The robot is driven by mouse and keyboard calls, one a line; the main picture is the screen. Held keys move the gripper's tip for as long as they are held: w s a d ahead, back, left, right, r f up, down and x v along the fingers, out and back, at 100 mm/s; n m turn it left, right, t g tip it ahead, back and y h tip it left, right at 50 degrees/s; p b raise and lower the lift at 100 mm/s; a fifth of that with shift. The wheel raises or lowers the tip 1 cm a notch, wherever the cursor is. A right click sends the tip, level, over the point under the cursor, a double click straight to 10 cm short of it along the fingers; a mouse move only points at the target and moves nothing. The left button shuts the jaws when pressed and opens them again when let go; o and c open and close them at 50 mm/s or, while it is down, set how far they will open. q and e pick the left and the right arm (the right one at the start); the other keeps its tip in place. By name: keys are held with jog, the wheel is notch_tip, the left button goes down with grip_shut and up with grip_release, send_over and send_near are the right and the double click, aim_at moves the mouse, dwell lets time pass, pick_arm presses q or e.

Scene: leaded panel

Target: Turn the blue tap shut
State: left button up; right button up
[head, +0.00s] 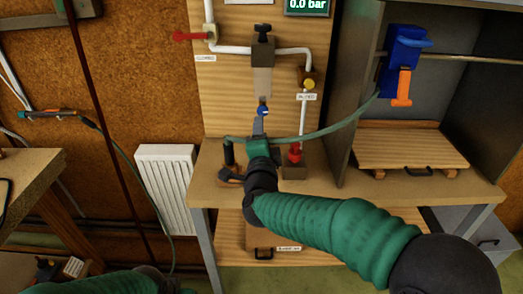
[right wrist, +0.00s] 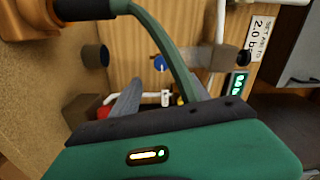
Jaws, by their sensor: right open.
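The blue tap (head: 263,111) is a small blue knob on the wooden panel (head: 222,105), below a grey block and pipe. In the right wrist view the blue tap (right wrist: 159,62) shows as a small blue disc beyond the fingertips. My right gripper (head: 260,128) points at the panel just below the tap in the head view. In the right wrist view its two grey fingers (right wrist: 160,84) are apart with nothing gripped between them. The tap appears clear of the fingers; the exact gap is hard to tell.
A green hose (head: 340,126) runs past my right gripper to a blue clamp (head: 404,48) with an orange handle. A red lever (head: 190,37), a yellow knob (head: 309,84) and a red valve (head: 295,153) are nearby. The gauge (head: 307,5) reads 0.0 bar.

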jog(key=s, duration=0.7)
jog(key=shift+s, duration=0.15)
jog(key=shift+f, duration=0.1)
jog(key=s+d+f+n+g, duration=0.4)
jog(key=f, duration=0.4)
jog(key=s+d+f+n+g+y, duration=0.1)
jog(key=s+d+f+n+g, duration=0.2)
jog(key=s+d+f+n, duration=0.3)
jog(key=s+d+f+n+g, duration=0.3)
jog(key=f+g, duration=0.1)
jog(key=f, duration=0.5)
jog(key=s+d+f+n+g, duration=0.1)
jog(key=s+d+f+g, duration=0.15)
jog(key=s, duration=0.25)
jog(key=s+d+f+n+g, duration=0.1)
jog(key=s+d+f+g, duration=0.1)
jog(key=s+d+f, duration=0.3)
notch_tip(320, 180, up, 14)
jog(key=s+h+p, duration=0.1)
jog(key=s+p, duration=0.1)
jog(key=p, duration=1)
jog(key=shift+a+r, duration=0.15)
jog(key=shift+a, duration=0.1)
